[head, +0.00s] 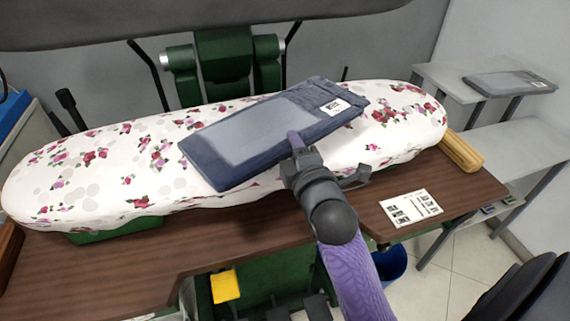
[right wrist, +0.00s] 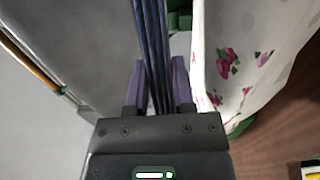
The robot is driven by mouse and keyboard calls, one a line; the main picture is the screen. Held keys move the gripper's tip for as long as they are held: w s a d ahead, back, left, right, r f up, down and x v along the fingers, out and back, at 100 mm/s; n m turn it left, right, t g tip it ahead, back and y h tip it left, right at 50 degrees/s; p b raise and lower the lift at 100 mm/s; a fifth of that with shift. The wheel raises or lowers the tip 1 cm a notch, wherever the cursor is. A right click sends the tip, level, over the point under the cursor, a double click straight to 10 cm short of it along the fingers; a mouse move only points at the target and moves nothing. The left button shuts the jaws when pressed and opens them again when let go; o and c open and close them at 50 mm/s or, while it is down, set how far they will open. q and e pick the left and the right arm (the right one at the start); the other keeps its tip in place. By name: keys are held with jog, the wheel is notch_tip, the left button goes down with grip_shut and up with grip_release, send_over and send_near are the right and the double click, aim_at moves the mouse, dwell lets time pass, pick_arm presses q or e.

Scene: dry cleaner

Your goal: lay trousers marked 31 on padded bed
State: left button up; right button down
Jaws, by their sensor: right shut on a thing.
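The folded dark blue trousers (head: 232,158), with a grey-blue panel and a white printed tag, are over the middle of the floral padded bed (head: 60,190). The tag's number is too small to read. My right gripper (head: 296,141) is shut on the near edge of the trousers. In the right wrist view the trousers (right wrist: 153,45) show edge-on as stacked layers between the two purple fingers, with the padded bed (right wrist: 235,60) to their right. The trousers look apart from the bed there; how high they are is unclear. My left gripper is out of view.
Another folded grey-blue garment (head: 505,82) with a tag lies on a grey shelf (head: 440,73) at the right. A printed card (head: 410,208) and a yellow-brown block (head: 461,152) are on the brown table (head: 110,280). The press's dark upper part (head: 180,20) overhangs the bed's back.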

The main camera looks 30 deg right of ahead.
notch_tip(320, 180, down, 6)
jog(key=b, duration=0.2)
jog(key=shift+f, duration=0.25)
jog(key=shift+c, duration=2.3)
grip_release()
